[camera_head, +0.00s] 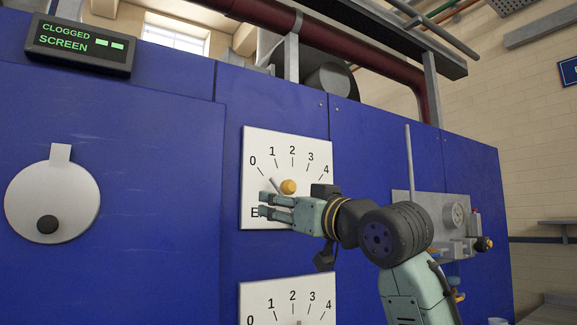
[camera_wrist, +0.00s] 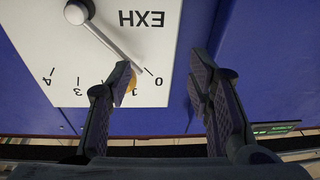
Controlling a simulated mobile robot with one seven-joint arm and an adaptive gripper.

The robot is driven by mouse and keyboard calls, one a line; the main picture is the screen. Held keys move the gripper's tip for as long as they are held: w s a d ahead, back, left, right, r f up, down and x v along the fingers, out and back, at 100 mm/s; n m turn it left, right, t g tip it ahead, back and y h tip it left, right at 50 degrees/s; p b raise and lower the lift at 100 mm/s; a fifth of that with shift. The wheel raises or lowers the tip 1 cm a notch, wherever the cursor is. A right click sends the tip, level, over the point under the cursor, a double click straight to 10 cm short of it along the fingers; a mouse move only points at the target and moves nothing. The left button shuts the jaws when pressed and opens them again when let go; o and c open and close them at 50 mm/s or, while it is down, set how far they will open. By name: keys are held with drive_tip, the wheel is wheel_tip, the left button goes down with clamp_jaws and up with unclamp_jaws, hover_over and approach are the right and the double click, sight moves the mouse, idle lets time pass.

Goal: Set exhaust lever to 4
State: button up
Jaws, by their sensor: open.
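The exhaust dial (camera_head: 252,187) is a white plate marked 0 to 4 on the blue panel. Its label is mostly covered by my gripper; the wrist view shows EXH upside down on the plate (camera_wrist: 60,38). The thin metal lever (camera_wrist: 112,40) points towards the 0 to 1 side. It carries a yellow knob (camera_head: 288,187), partly hidden in the wrist view (camera_wrist: 143,76) behind a finger. My gripper (camera_head: 264,204) is open in front of the plate, just below the knob in the head view. In the wrist view its fingers (camera_wrist: 160,72) are wide apart; contact is unclear.
A second numbered dial (camera_head: 262,293) sits directly below. A round grey disc (camera_head: 80,195) is on the panel at left, under a CLOGGED SCREEN display (camera_head: 80,46). A grey mechanism (camera_head: 425,207) projects from the panel at right, behind my arm.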

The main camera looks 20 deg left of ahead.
sight(293, 184)
drive_tip(key=d+r+m+h+p, duration=0.1)
drive_tip(key=d+r+h, duration=0.25)
drive_tip(key=d, duration=0.35)
drive_tip(key=shift+y, duration=0.45)
drive_tip(key=p+x, duration=0.1)
drive_tip(key=x, duration=0.2)
drive_tip(key=p+x, duration=0.1)
drive_tip(key=x, duration=0.2)
drive_tip(key=p+x, duration=0.1)
drive_tip(key=x, duration=0.2)
drive_tip(key=shift+a+r+p, duration=0.25)
drive_tip(key=shift+r+p, duration=0.15)
drive_tip(key=shift+w+a+f, duration=0.1)
drive_tip(key=shift+w+a, duration=0.25)
drive_tip(key=shift+a, duration=0.1)
drive_tip(key=shift+c, duration=0.4)
clamp_jaws()
